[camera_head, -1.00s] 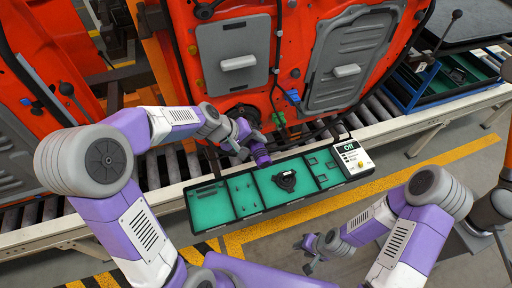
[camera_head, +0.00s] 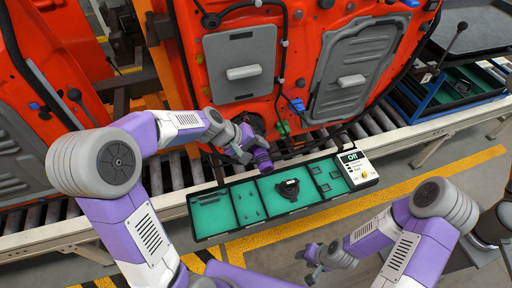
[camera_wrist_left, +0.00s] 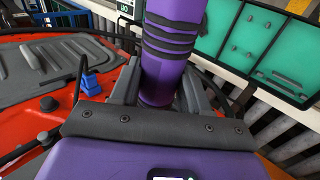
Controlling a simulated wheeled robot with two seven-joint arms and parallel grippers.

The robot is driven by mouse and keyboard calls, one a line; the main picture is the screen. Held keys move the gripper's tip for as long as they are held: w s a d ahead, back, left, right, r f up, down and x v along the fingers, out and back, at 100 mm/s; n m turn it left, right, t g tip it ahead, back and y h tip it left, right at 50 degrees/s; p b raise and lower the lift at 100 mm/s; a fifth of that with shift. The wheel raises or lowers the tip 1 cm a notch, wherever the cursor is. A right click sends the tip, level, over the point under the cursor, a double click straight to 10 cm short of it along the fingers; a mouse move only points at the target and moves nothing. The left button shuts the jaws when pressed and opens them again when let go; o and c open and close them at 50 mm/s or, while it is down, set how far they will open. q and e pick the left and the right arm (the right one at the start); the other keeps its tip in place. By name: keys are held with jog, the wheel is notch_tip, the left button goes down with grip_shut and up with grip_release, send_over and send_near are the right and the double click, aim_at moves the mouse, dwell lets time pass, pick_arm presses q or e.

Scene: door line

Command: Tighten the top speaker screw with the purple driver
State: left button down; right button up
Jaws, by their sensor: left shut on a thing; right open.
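My left gripper (camera_head: 246,143) is shut on the purple driver (camera_head: 263,158), in front of the lower edge of the orange door (camera_head: 295,50). In the left wrist view the driver (camera_wrist_left: 170,50) has black rings and stands between the fingers (camera_wrist_left: 160,92). A dark round part (camera_head: 250,119), possibly the speaker, sits low on the door just behind the left gripper and is mostly covered. The top screw cannot be made out, and contact between driver and screw cannot be told. My right gripper (camera_head: 325,258) is open and empty, low in front of the tray.
A black tray with teal compartments (camera_head: 212,212) lies along the conveyor's front edge and holds a black round part (camera_head: 288,189). A display reading "Off" (camera_head: 359,166) stands at its right end. A blue-framed cart (camera_head: 410,98) is at right. Floor between tray and right arm is clear.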

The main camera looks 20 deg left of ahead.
aim_at(259, 160)
pick_arm(q)
jog(key=shift+w+a+r, duration=0.2)
jog(key=shift+w+a, duration=0.5)
jog(key=shift+w, duration=0.25)
dwell(1.8)
jog(key=shift+s+d, duration=0.1)
jog(key=shift+s+d+f+b, duration=0.1)
jog(key=shift+s+d+b, duration=0.05)
jog(key=shift+s+d, duration=0.65)
jog(key=shift+s+d+b, duration=0.2)
jog(key=shift+s+d, duration=0.35)
jog(key=shift+s, duration=0.55)
jog(key=shift+s+d+f+b, duration=0.1)
jog(key=shift+s+d+b, duration=0.05)
jog(key=shift+s+d, duration=0.65)
jog(key=shift+s+a, duration=0.15)
